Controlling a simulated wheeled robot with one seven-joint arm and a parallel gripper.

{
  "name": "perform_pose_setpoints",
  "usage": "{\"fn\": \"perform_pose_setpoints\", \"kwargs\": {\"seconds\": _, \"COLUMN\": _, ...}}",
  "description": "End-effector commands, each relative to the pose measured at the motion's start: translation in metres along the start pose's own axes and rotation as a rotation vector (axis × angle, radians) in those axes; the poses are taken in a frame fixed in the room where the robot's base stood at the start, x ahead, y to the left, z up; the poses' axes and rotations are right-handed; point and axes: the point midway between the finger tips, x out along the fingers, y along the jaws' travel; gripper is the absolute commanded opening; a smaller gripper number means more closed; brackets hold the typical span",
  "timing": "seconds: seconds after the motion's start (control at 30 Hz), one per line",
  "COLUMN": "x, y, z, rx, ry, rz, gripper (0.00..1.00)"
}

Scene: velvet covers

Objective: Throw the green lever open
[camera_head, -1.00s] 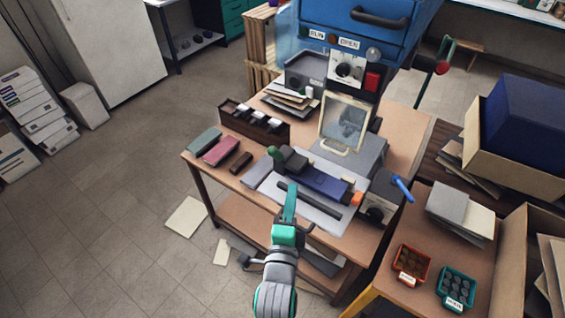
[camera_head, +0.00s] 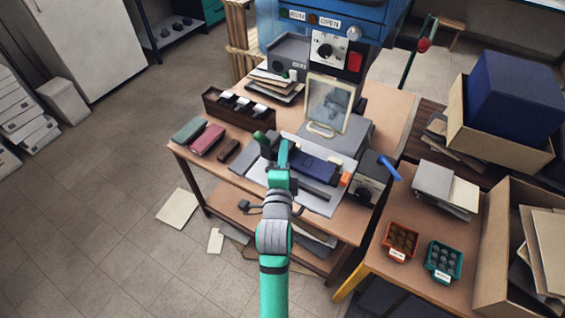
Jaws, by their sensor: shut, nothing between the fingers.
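A lever with a green tip (camera_head: 260,138) stands at the left end of the dark-blue device (camera_head: 316,168) on the wooden workbench (camera_head: 191,158). My gripper (camera_head: 284,146) is shut and empty, just right of the green tip in the picture. It overlaps the left part of the device in this view. A gap between fingers and lever, or contact, cannot be told. My gripper hides part of the lever's dark base.
A framed clear panel (camera_head: 329,104) stands behind the device. An orange end (camera_head: 345,180) and a blue lever (camera_head: 389,167) lie to the right. A dark rack (camera_head: 239,108) and red book (camera_head: 207,140) are at left. A blue machine (camera_head: 340,10) stands behind.

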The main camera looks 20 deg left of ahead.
Motion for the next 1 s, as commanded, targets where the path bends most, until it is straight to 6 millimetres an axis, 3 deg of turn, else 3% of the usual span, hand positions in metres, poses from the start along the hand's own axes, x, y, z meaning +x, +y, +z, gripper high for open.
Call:
{"fn": "perform_pose_setpoints", "kwargs": {"seconds": 0.1, "x": 0.003, "y": 0.000, "z": 0.019, "rx": -0.001, "ry": -0.004, "rz": 0.000, "gripper": 0.00}}
{"fn": "perform_pose_setpoints", "kwargs": {"seconds": 0.3, "x": 0.007, "y": 0.000, "z": 0.035, "rx": 0.000, "ry": -0.002, "rz": 0.000, "gripper": 0.00}}
{"fn": "perform_pose_setpoints", "kwargs": {"seconds": 1.0, "x": 0.008, "y": -0.003, "z": 0.047, "rx": -0.038, "ry": -0.011, "rz": 0.016, "gripper": 0.00}}
